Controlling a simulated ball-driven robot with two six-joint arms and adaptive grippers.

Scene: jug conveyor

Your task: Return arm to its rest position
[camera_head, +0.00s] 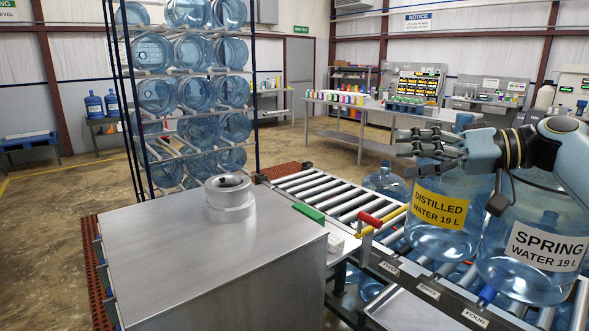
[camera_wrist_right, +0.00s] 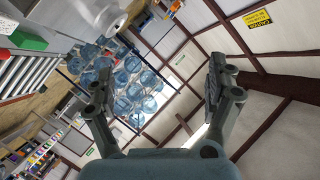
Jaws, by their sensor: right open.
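My right gripper (camera_head: 408,151) is in the air at the right of the head view, its fingers pointing left. It is in front of the upper part of a blue jug with a yellow "DISTILLED WATER 19 L" label (camera_head: 440,208) and hides the jug's top. In the right wrist view the fingers of the right gripper (camera_wrist_right: 158,78) are spread wide with nothing between them. A second jug with a white "SPRING WATER 19 L" label (camera_head: 543,249) stands to the right, partly behind my right arm. My left gripper is not in view.
A roller conveyor (camera_head: 330,193) runs beside a large grey metal cabinet (camera_head: 200,255) with a round collar on top. A tall rack (camera_head: 255,100) of blue jugs stands behind. Another jug (camera_head: 384,182) stands past the conveyor. A long table (camera_head: 345,103) with colourful bottles is farther back.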

